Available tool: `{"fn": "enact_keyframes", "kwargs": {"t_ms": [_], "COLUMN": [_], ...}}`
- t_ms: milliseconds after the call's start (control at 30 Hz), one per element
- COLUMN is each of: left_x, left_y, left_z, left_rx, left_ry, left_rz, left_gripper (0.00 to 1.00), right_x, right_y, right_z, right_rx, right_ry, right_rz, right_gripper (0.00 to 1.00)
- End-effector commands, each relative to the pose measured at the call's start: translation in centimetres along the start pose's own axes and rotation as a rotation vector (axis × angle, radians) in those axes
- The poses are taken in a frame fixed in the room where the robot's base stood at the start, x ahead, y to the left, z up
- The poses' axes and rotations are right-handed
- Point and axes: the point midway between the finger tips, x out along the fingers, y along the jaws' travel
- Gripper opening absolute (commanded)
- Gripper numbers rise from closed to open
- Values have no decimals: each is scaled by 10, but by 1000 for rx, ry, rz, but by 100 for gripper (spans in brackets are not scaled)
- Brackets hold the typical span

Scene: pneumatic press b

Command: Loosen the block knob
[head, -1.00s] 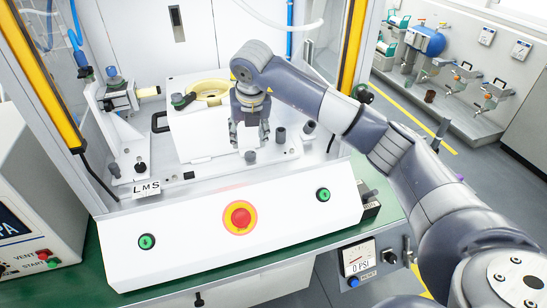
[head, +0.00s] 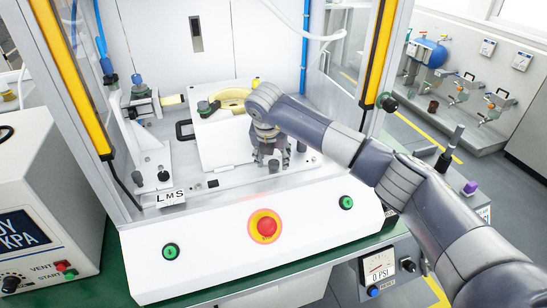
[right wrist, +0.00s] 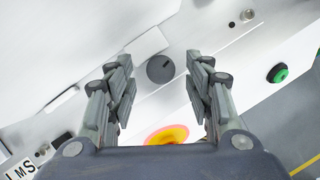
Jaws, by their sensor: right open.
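The block knob, a dark grey round knob (right wrist: 160,69) with a small dark mark near its rim, sits on the white machine plate in the right wrist view. In the head view it is partly hidden low between the fingers (head: 273,165), in front of the white block (head: 222,148). My right gripper (head: 270,157) points down over the knob. In the right wrist view its fingers (right wrist: 162,64) are open, one on each side of the knob, with a gap visible on both sides. My left gripper is in neither view.
A red emergency button (head: 267,227) with a yellow ring and green buttons (head: 171,251) are on the sloped front panel. Other dark posts (head: 301,145) stand right of the gripper. Yellow-black uprights (head: 380,52) frame the opening.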

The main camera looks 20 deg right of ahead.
Motion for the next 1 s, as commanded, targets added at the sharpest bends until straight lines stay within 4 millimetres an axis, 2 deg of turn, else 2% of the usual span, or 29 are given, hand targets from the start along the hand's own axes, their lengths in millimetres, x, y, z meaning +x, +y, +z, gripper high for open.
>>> {"fn": "enact_keyframes", "kwargs": {"t_ms": [200,467,500,667,700,1000], "left_x": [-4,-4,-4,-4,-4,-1], "left_y": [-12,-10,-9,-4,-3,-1], "left_z": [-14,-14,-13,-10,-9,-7], "left_rx": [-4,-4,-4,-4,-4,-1], "left_ry": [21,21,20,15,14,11], "left_rz": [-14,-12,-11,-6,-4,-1], "left_gripper": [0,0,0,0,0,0], "right_x": [17,19,19,19,19,19], "right_y": [0,0,0,0,0,0], "right_z": [0,0,0,0,0,0], "right_rx": [-1,-1,-1,-1,-1,-18], "right_ry": [0,-1,-1,-1,-1,-2], "right_rz": [0,1,1,1,1,9], "right_gripper": [48,48,43,7,4,3]}}
